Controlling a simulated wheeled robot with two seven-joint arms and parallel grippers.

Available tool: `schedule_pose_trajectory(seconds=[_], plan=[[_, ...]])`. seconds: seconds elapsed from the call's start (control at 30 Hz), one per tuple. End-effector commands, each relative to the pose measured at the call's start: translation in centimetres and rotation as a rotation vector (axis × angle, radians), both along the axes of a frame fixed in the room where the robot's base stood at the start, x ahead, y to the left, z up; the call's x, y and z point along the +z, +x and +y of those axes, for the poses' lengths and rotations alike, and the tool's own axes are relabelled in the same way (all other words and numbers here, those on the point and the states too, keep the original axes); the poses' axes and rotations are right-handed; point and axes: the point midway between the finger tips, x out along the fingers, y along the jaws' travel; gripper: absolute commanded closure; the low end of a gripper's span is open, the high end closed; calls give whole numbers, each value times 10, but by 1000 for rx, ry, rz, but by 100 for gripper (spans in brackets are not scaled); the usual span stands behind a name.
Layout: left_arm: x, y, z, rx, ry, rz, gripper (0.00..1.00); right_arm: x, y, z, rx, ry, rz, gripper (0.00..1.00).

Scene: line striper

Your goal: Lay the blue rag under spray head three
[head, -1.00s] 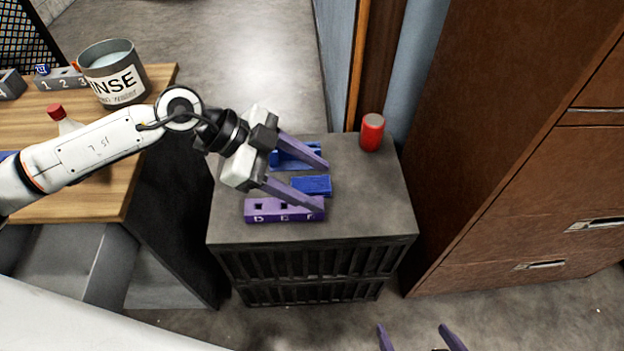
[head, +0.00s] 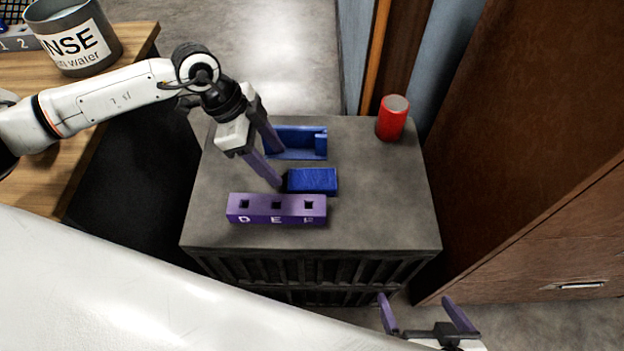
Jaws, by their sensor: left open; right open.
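A small blue pad that looks like the folded blue rag (head: 315,180) lies on the dark grey cabinet top (head: 385,205), between a blue open-sided holder (head: 318,143) and a purple block (head: 262,208). My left gripper (head: 279,169) is open and empty over the cabinet top, its fingertips just left of the rag. One fingertip is close to the rag's left end; I cannot tell if they touch. My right gripper (head: 417,299) is open and empty low in the picture, in front of the cabinet. No spray head can be made out in view.
The purple block has sockets marked D, E and another letter. A red can (head: 392,118) stands at the cabinet's back right corner. A rinse water bucket (head: 72,38) and a grey numbered block (head: 20,40) sit on the wooden table (head: 140,38) at left. Brown drawers (head: 540,230) stand at right.

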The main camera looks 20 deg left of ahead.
Motion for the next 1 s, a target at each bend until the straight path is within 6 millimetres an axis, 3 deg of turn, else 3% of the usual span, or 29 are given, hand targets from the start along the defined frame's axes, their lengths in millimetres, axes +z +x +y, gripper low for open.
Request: schedule_pose_trajectory(seconds=[0.5,0.73,0.9,1.0], plan=[[-56,6,-22,-1,-2,0,45,-11,-1,-2,-4,0,5,0],[-58,6,-23,-1,-2,-1,45,-10,0,-2,-3,0,3,0],[-58,6,-23,-1,-2,-1,71,-9,1,-3,-3,-1,0,0],[-58,6,-23,-1,-3,-1,75,-9,2,-3,-2,-2,-1,0]])
